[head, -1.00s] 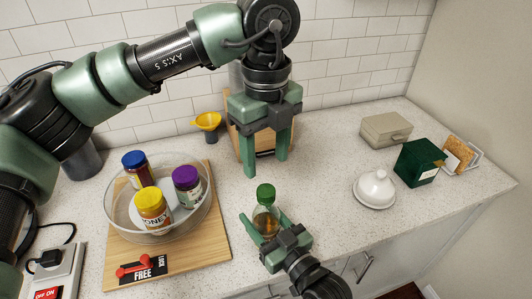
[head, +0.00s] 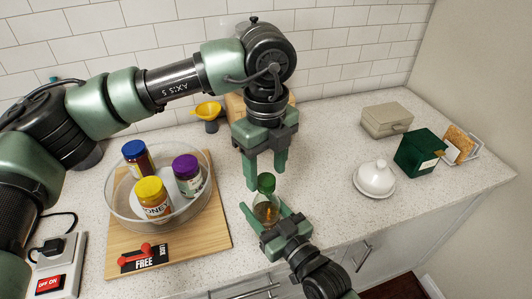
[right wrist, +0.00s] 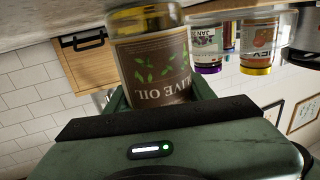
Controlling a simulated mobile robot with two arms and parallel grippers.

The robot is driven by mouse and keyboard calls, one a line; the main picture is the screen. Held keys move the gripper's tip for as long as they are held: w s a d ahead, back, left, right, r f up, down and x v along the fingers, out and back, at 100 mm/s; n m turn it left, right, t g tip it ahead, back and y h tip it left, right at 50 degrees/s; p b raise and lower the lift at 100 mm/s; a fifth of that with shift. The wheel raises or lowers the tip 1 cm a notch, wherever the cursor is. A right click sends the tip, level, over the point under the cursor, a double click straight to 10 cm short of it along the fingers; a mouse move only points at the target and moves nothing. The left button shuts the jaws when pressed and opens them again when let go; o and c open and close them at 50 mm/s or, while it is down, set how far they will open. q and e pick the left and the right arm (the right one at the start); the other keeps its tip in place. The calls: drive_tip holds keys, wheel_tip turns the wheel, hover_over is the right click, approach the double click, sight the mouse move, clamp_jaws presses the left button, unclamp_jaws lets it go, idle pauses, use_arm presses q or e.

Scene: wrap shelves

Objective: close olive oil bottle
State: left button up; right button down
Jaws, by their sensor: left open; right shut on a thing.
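The olive oil bottle (head: 266,208) has a green cap (head: 266,183) on top and stands upright near the counter's front edge. In the right wrist view its brown label reading "olive oil" shows large between the fingers (right wrist: 155,65). My right gripper (head: 264,218) is shut on the bottle's body from the front. My left gripper (head: 266,186) points down with its fingers apart, one on each side of the cap. I cannot tell whether the fingers touch the cap. Whether the cap is fully seated is too small to tell.
A glass bowl (head: 117,208) with several jars stands on a wooden board (head: 200,245) at left. A yellow funnel (head: 208,110) is behind. A white butter dish (head: 375,180), a green box (head: 418,153) and a beige box (head: 386,119) stand at right.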

use_arm(q)
drive_tip(key=shift+f, duration=0.7)
